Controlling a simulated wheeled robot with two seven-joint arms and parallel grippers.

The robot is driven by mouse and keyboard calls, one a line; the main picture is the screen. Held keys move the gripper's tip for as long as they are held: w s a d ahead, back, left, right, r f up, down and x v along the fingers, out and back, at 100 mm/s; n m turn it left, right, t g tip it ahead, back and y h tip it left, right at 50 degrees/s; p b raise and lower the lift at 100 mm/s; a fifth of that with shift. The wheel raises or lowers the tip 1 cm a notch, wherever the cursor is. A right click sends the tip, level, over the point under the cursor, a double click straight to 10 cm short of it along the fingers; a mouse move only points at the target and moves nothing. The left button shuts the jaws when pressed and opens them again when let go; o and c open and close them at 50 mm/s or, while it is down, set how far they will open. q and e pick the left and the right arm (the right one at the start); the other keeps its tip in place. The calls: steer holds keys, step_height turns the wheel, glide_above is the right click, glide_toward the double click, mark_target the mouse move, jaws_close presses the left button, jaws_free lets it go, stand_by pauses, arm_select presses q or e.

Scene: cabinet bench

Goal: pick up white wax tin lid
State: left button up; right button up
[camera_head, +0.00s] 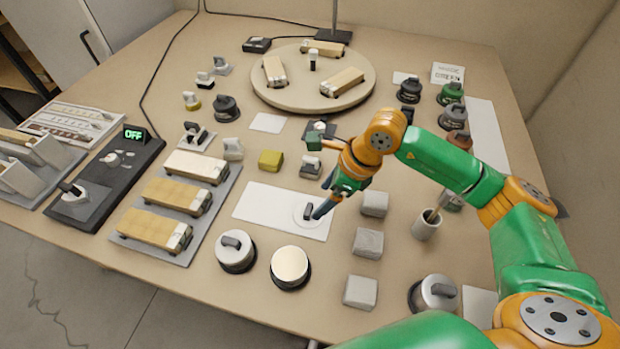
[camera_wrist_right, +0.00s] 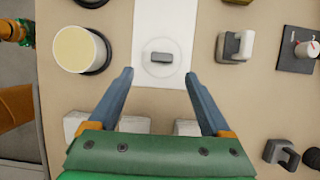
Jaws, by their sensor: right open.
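The white wax tin lid (camera_head: 308,211), a pale disc with a dark grey bar handle, lies on the right end of a white rectangular mat (camera_head: 262,203). In the right wrist view the lid (camera_wrist_right: 161,72) is flat and its handle shows fully. My right gripper (camera_head: 322,203) is over that end of the mat and partly covers the lid in the head view. In the wrist view its two blue fingers (camera_wrist_right: 159,74) are wide apart and empty, with the lid between and just beyond their tips. My left gripper is not seen.
A cream-topped tin (camera_head: 290,265) and a lidded white tin (camera_head: 236,250) stand in front of the mat. Several grey blocks (camera_head: 368,242) are right of it, beside a cup (camera_head: 427,224). A small handled block (camera_head: 311,167) stands behind. A turntable (camera_head: 312,95) is farther back.

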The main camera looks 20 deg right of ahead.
mark_target(309, 208)
steer(key=shift+w+f, duration=0.1)
steer(key=shift+w, duration=0.15)
steer(key=shift+s+a+f, duration=0.1)
steer(key=shift+a+f, duration=0.1)
steer(key=shift+f, duration=0.1)
steer(key=p+x, duration=0.1)
steer(key=x, duration=0.4)
steer(key=shift+a+f, duration=0.15)
steer(key=shift+a, duration=0.05)
steer(key=shift+w+f, duration=0.15)
steer(key=shift+w, duration=0.15)
steer(key=shift+s, duration=0.1)
steer(key=c, duration=0.5)
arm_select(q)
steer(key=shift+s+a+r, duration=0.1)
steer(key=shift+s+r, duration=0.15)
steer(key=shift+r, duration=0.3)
arm_select(e)
jaws_close()
